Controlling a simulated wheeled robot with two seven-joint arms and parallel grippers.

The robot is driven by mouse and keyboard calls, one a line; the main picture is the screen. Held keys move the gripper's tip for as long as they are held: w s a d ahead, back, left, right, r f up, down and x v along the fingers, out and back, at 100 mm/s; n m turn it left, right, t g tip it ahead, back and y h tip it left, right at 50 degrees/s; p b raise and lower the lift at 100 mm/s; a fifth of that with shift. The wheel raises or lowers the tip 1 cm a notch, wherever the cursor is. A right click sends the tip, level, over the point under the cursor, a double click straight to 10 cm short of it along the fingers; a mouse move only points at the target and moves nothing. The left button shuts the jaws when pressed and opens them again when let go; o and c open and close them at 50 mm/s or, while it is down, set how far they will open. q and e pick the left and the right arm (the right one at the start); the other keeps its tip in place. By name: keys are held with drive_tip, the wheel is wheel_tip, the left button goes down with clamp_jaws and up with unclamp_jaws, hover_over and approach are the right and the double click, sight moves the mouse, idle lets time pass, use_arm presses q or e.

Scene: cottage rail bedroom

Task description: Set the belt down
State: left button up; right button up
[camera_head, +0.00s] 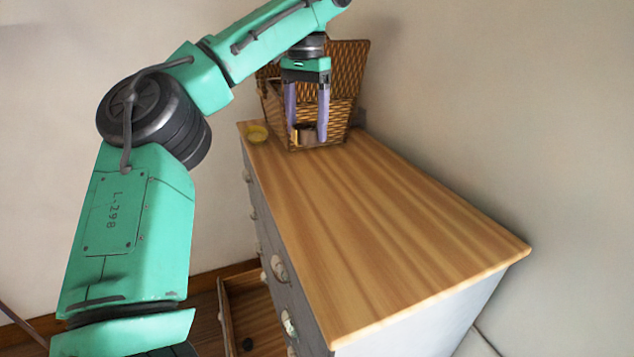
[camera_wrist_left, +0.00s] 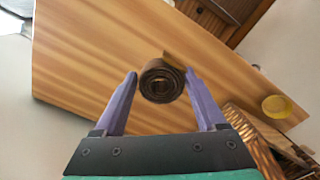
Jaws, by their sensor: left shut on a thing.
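The belt (camera_head: 305,131) is a rolled-up brown coil. It shows end-on in the left wrist view (camera_wrist_left: 162,81), between the two purple fingers. My left gripper (camera_head: 307,137) is shut on it, with a finger on each side, pointing down at the far end of the dresser. In the head view the belt overlaps the front of a wicker basket (camera_head: 343,112). In the wrist view bare wooden top lies behind the belt, and the basket (camera_wrist_left: 257,147) is off to the side. I cannot tell whether the belt touches the wood. My right gripper is in neither view.
The dresser top (camera_head: 390,230) is bare from the basket to its near edge. The basket's lid (camera_head: 352,60) stands open. A small yellow dish (camera_head: 257,133) sits at the far left corner. A low drawer (camera_head: 255,312) is pulled out with a dark item inside. A wall runs along the right.

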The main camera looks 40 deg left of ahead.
use_arm(q)
drive_tip(key=f, duration=0.8)
drive_tip(key=w+f, duration=0.1)
drive_tip(key=f, duration=0.3)
drive_tip(key=shift+f, duration=0.25)
drive_tip(key=shift+s+f, duration=0.15)
drive_tip(key=shift+s, duration=0.1)
drive_tip(key=shift+s+f, duration=0.2)
drive_tip(key=shift+s, duration=0.1)
drive_tip(key=f, duration=0.2)
drive_tip(key=shift+s+f, duration=0.2)
drive_tip(key=shift+f, duration=0.2)
drive_tip(key=shift+w+f, duration=0.15)
drive_tip(key=shift+f, duration=0.05)
drive_tip(key=o, duration=1.4)
drive_tip(key=shift+o, duration=0.2)
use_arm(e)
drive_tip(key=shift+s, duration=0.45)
use_arm(q)
drive_tip(key=shift+r, duration=0.1)
